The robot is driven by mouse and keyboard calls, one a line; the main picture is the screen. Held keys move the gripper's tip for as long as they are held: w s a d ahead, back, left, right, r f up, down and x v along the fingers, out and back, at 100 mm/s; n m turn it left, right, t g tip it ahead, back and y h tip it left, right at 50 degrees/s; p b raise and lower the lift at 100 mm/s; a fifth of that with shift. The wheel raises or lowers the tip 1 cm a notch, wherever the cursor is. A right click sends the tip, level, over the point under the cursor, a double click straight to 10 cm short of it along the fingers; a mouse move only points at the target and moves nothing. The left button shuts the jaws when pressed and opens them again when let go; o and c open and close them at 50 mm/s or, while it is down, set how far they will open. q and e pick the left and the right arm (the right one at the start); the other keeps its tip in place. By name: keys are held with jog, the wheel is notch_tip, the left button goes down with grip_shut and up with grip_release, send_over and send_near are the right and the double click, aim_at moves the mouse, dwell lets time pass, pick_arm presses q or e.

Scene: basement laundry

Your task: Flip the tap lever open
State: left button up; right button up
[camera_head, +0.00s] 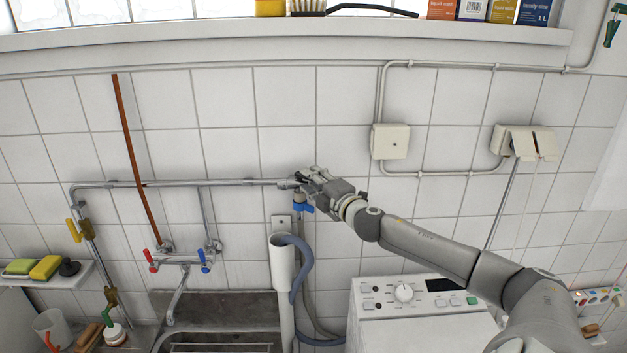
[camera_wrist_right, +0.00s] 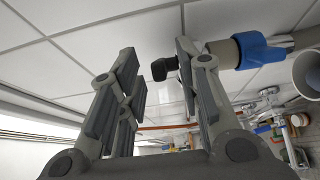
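The wall tap sits at the right end of the horizontal pipe (camera_head: 220,183). A blue collar (camera_head: 303,208) shows just below it in the head view, and this collar (camera_wrist_right: 258,50) is at the upper right in the wrist view. A black lever-like piece (camera_wrist_right: 163,67) shows between my right gripper's fingers, nearer the right-hand finger. My right gripper (camera_head: 301,181) is at the tap and mostly covers it in the head view. In the wrist view my right gripper (camera_wrist_right: 160,95) is open, with a gap beside the black piece. Contact with the right-hand finger is unclear. My left gripper is not in view.
A white standpipe (camera_head: 282,265) with a blue-grey hose (camera_head: 297,285) stands just below the tap. The washing machine (camera_head: 425,315) is at lower right. A mixer tap (camera_head: 178,260) and sink (camera_head: 215,310) are at lower left. A shelf (camera_head: 300,38) runs above.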

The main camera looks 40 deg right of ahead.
jog(key=shift+c, duration=0.5)
grip_shut()
jog(key=shift+f, duration=0.1)
jog(key=shift+w+d+n+g+y+b, duration=0.15)
jog(key=shift+d+n+y+b, duration=0.3)
jog(key=shift+n+y+b, duration=0.75)
jog(key=shift+w+d+n+g+y+b, duration=0.15)
jog(key=shift+d+n+y+b, duration=0.4)
jog(key=shift+y, duration=1.25)
jog(key=shift+w+d+n+g+y+b, duration=0.15)
jog(key=shift+d+n+y+b, duration=0.25)
jog(key=shift+n+y, duration=0.95)
jog(key=shift+a+y, duration=0.1)
jog(key=shift+y, duration=0.35)
